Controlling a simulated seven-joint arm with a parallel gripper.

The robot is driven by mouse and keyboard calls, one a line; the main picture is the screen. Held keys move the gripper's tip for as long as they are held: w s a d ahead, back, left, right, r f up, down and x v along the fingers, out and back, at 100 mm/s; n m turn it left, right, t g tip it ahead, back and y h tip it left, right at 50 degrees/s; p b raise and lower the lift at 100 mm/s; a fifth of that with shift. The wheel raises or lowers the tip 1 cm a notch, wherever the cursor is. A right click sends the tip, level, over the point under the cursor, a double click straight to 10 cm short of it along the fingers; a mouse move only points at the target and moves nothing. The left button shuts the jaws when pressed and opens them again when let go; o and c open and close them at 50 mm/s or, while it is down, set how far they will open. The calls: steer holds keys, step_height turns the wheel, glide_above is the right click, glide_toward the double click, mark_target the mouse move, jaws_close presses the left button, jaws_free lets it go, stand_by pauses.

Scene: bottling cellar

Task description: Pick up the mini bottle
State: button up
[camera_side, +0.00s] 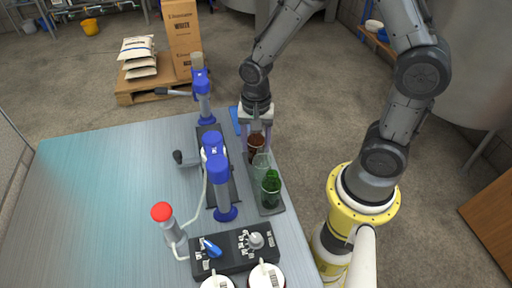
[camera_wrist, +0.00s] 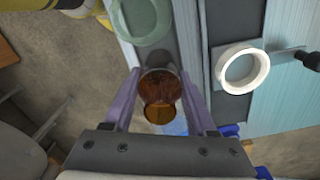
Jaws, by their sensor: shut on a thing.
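A brown mini bottle (camera_side: 257,144) stands at the far end of a dark tray (camera_side: 272,210) on the right side of the table. My gripper (camera_side: 257,136) is over it from above, with its fingers down on either side. In the wrist view the brown bottle (camera_wrist: 161,88) is between the two purple fingers of my gripper (camera_wrist: 158,85), which are shut on it. I cannot tell whether its base touches the tray. A clear bottle (camera_side: 261,164) and a green bottle (camera_side: 270,188) stand nearer on the same tray.
A control box (camera_side: 234,251), a red button post (camera_side: 163,213) and two white-rimmed jars (camera_side: 266,277) are near the front. The table's left part (camera_side: 100,200) is clear.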

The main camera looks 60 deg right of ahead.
steer(key=c, duration=0.4)
jaws_close()
steer(key=shift+r, duration=0.1)
